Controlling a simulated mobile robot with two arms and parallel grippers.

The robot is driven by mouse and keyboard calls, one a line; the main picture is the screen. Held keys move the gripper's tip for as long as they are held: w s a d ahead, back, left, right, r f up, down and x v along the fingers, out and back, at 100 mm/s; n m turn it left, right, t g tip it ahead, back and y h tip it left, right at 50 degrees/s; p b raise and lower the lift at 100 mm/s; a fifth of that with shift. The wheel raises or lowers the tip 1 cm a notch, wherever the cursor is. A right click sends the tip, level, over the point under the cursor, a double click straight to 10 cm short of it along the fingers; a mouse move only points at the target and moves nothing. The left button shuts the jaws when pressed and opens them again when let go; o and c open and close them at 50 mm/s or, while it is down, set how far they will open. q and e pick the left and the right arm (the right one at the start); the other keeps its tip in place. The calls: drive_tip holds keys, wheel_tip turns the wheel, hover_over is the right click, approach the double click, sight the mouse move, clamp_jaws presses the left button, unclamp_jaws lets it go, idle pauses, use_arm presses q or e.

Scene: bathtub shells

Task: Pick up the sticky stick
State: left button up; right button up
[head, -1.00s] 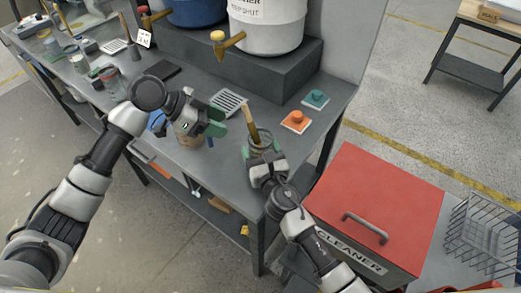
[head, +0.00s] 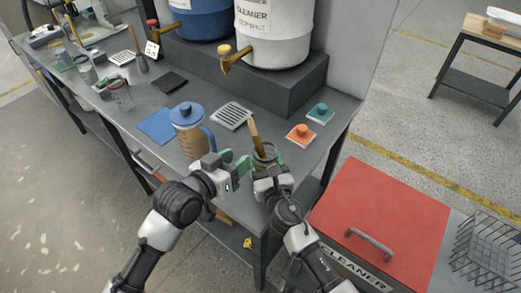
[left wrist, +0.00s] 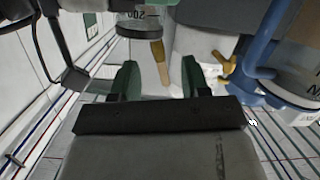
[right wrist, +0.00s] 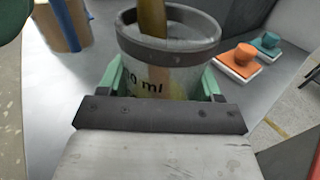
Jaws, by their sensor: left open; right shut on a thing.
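The sticky stick is a wooden, tan stick (head: 254,132) leaning in a clear glass beaker (head: 266,156) near the bench's front right corner. My right gripper (head: 268,173) is shut around the beaker; in the right wrist view the beaker (right wrist: 168,55) sits between the green fingers with the stick (right wrist: 152,20) rising from it. My left gripper (head: 238,163) is open and empty, just left of the beaker and lower than the stick's top. In the left wrist view the stick (left wrist: 158,55) appears ahead of the gap between the fingers, with no contact visible.
A blue-lidded pitcher (head: 189,128) stands just left of my left gripper. Behind are a slotted grey plate (head: 231,115), an orange-knobbed block (head: 301,133) and a teal-knobbed block (head: 320,113). White (head: 270,35) and blue drums stand on a raised block. A red cleaner box (head: 385,210) is at right.

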sight(253, 135)
use_arm(q)
drive_tip(key=w+d+n+t, duration=0.1)
drive_tip(key=w, duration=0.1)
drive_tip(key=w+d+r+n+t, duration=0.1)
drive_tip(key=w+d, duration=0.1)
drive_tip(key=w, duration=0.1)
drive_tip(key=w+d+r+n+t, duration=0.1)
drive_tip(key=w, duration=0.1)
drive_tip(key=shift+w+d+r+y, duration=0.1)
drive_tip(key=shift+w+d+y, duration=0.1)
drive_tip(key=shift+y, duration=0.2)
idle(0.3)
clamp_jaws()
